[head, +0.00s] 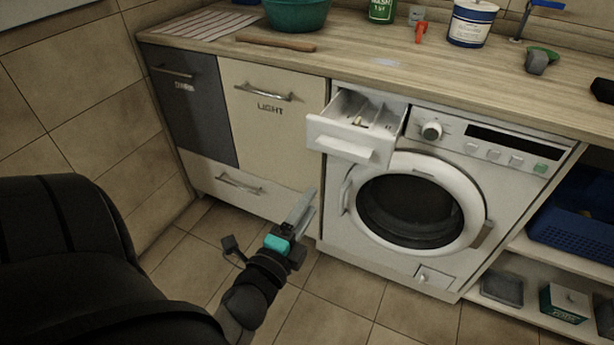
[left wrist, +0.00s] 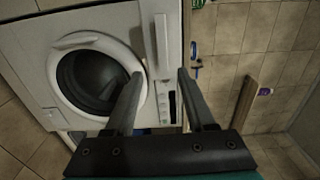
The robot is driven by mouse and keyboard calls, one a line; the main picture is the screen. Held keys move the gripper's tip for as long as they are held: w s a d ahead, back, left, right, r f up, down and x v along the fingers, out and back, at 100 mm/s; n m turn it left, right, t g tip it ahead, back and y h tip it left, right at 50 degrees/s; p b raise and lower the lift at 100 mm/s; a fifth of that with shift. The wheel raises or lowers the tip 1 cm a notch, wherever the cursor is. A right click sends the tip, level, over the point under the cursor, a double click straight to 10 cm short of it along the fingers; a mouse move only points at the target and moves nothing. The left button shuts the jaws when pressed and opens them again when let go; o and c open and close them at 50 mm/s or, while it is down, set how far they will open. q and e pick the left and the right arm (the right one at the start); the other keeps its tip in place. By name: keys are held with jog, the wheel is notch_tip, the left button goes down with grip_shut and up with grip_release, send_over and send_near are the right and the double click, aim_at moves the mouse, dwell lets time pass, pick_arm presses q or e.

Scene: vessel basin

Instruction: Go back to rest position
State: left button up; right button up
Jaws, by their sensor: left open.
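My left gripper (head: 304,209) is in front of the cabinet, just left of the washing machine (head: 330,230), below the pulled-out detergent drawer. Its two fingers also show in the left wrist view (left wrist: 160,85), spread apart with nothing between them. The washing machine (left wrist: 45,100) shows there too, with its round door closed. The detergent drawer (head: 340,146) stands open at the machine's upper left. My right gripper is not in view.
A wooden counter (head: 350,60) runs above, with a green basin (head: 297,14), a white-and-blue tub (head: 471,24) and a wooden stick (head: 276,42). A blue basket (head: 575,228) sits on the right shelf. The tiled floor (head: 330,305) in front is clear.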

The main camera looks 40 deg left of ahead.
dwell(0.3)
pick_arm(q)
jog(key=s+d+f+n+g+h+p, duration=0.1)
jog(key=s+d+f+n+g, duration=0.15)
jog(key=f, duration=0.65)
jog(key=s+d+f+n+g+h, duration=0.1)
jog(key=d+f+n+g, duration=0.15)
jog(key=f, duration=0.55)
jog(key=s+d+f+n+g+h+p, duration=0.1)
jog(key=d+f+n+g, duration=0.15)
jog(key=f, duration=0.65)
jog(key=s+a+f+n+g, duration=0.1)
jog(key=s+f+n+g, duration=0.1)
jog(key=s+f+g, duration=0.2)
jog(key=s+a+f+n+g, duration=0.2)
jog(key=s+f, duration=0.8)
jog(key=s, duration=0.6)
jog(key=shift+a+f+n+g+p, duration=0.2)
jog(key=shift+n+g+p, duration=0.25)
jog(key=shift+n+g, duration=0.3)
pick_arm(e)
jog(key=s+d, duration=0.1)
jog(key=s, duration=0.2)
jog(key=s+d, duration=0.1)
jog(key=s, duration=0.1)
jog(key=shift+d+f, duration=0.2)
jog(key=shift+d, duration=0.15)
